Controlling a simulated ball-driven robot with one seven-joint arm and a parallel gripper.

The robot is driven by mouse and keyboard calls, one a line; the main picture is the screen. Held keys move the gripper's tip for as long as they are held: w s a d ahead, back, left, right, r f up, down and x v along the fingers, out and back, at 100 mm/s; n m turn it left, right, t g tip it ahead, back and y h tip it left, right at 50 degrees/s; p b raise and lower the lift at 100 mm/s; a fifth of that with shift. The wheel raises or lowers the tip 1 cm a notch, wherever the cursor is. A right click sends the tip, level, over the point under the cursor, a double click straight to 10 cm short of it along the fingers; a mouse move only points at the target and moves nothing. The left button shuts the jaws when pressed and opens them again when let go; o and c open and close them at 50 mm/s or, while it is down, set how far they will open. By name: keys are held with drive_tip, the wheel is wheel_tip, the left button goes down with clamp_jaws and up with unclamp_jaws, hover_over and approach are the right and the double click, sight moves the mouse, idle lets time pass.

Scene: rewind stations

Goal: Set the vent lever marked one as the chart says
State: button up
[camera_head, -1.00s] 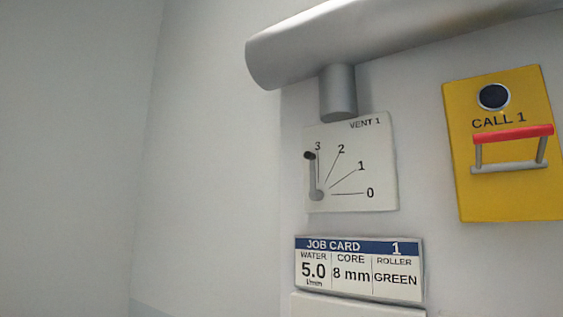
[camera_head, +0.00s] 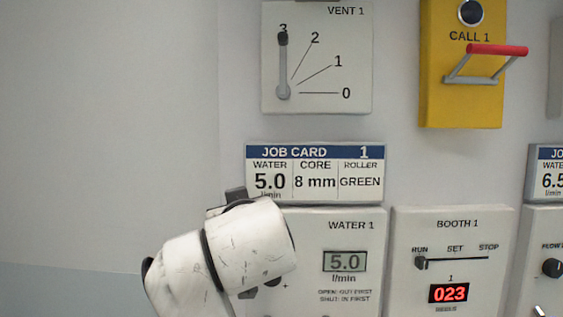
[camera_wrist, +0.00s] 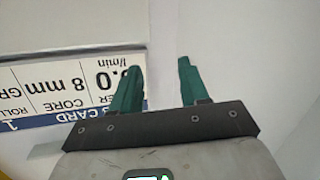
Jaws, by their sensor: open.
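The VENT 1 plate (camera_head: 345,72) is a white panel on the wall, with lines marked 0, 1, 2 and 3. Its grey lever (camera_head: 283,68) has a dark knob and points straight up at the 3. My gripper (camera_wrist: 160,60) is open, with two green fingers apart and nothing between them. In the wrist view it faces the wall beside the job card, which appears upside down. In the head view my white arm is below the vent plate, and the fingers cannot be made out. I see no sheet labelled as a vent chart.
JOB CARD 1 (camera_head: 315,152) hangs below the vent plate and reads water 5.0, core 8 mm, roller green. WATER 1 (camera_head: 352,225) and BOOTH 1 (camera_head: 457,222) panels are lower. A yellow CALL 1 box (camera_head: 462,108) with a protruding red-topped handle is right of the vent.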

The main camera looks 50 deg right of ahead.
drive_tip(key=s+r+m+t+h, duration=0.1)
drive_tip(key=s+r+m+h, duration=0.15)
drive_tip(key=r, duration=1.05)
drive_tip(key=m+h, duration=0.3)
drive_tip(key=h, duration=0.3)
approach(282, 38)
drive_tip(key=r, duration=0.1)
drive_tip(key=shift+y, duration=0.25)
drive_tip(key=p+x, duration=0.2)
drive_tip(key=x, duration=0.3)
drive_tip(key=p+x, duration=0.2)
drive_tip(key=x, duration=0.4)
drive_tip(key=shift+d+f, duration=0.1)
drive_tip(key=shift+f, duration=0.15)
clamp_jaws()
